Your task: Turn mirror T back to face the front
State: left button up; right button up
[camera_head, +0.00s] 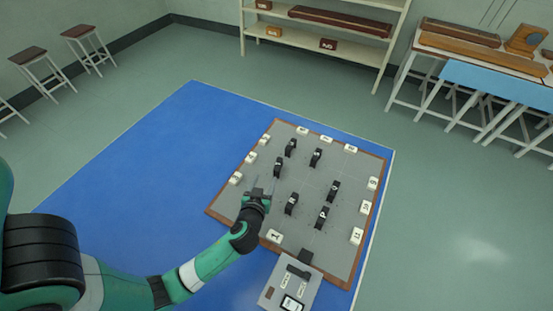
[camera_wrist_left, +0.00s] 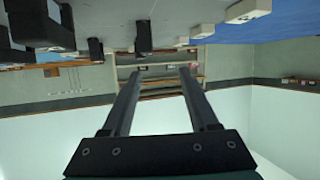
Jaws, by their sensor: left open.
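Several small black mirrors stand upright on the grey board (camera_head: 305,185) in the head view. One mirror (camera_head: 323,217) at the lower right seems to bear a P. Others are a mirror (camera_head: 291,204) left of it, a mirror (camera_head: 333,191), a mirror (camera_head: 315,157) and a mirror (camera_head: 291,147). Their letters are too small to read surely, so I cannot tell which is T. My left gripper (camera_head: 260,186) is above the board's left part, left of the mirrors. Its fingers (camera_wrist_left: 158,74) are apart, with nothing between them in the left wrist view. My right gripper is not in view.
White label blocks, such as one block (camera_head: 274,236), line the board's edges. A grey panel (camera_head: 290,285) with a small screen sits at the board's front. The board lies on a blue surface (camera_head: 150,170). Shelves (camera_head: 320,30) and a bench (camera_head: 490,75) stand far back.

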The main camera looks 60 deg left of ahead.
aim_at(278, 165)
pick_arm(q)
jog(key=shift+w+d+f+m, duration=0.15)
jog(key=shift+w+d+m, duration=0.15)
jog(key=shift+w+d, duration=0.35)
jog(key=shift+h, duration=0.3)
jog(key=b+x, duration=0.1)
jog(key=x, duration=0.4)
jog(key=b+x, duration=0.1)
jog(key=x, duration=0.5)
jog(key=shift+w+r, duration=0.1)
jog(key=shift+r, duration=0.15)
jog(key=shift+t, duration=0.3)
grip_shut()
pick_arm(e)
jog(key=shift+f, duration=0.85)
